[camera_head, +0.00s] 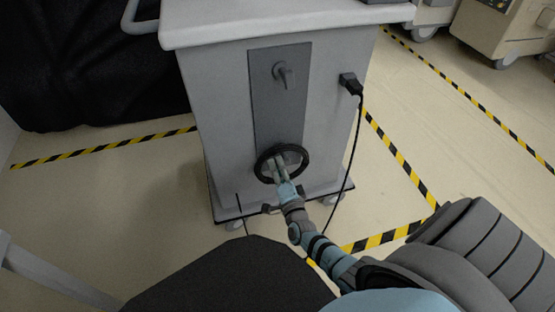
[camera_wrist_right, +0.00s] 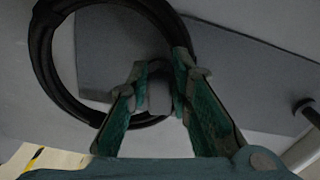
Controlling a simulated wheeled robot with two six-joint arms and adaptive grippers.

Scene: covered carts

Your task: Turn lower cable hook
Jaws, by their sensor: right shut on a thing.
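The lower cable hook (camera_wrist_right: 159,97) is a grey stub on the dark grey panel (camera_head: 279,112) on the cart's side. A coiled black cable (camera_head: 307,163) hangs as a ring around the hook; the ring also shows in the right wrist view (camera_wrist_right: 42,55). My right gripper (camera_head: 279,166) reaches inside the ring. In the right wrist view its two green fingers (camera_wrist_right: 160,88) stand on either side of the hook and are shut on it. The upper hook (camera_head: 284,74) sits higher on the panel and points down. My left gripper is not in view.
The grey cart (camera_head: 217,98) stands on casters. A black plug (camera_head: 350,83) on its right has a cord hanging to the floor. Black-yellow tape (camera_head: 400,164) marks the floor. A black-covered thing (camera_head: 80,70) is at left; other carts (camera_head: 505,40) stand far right.

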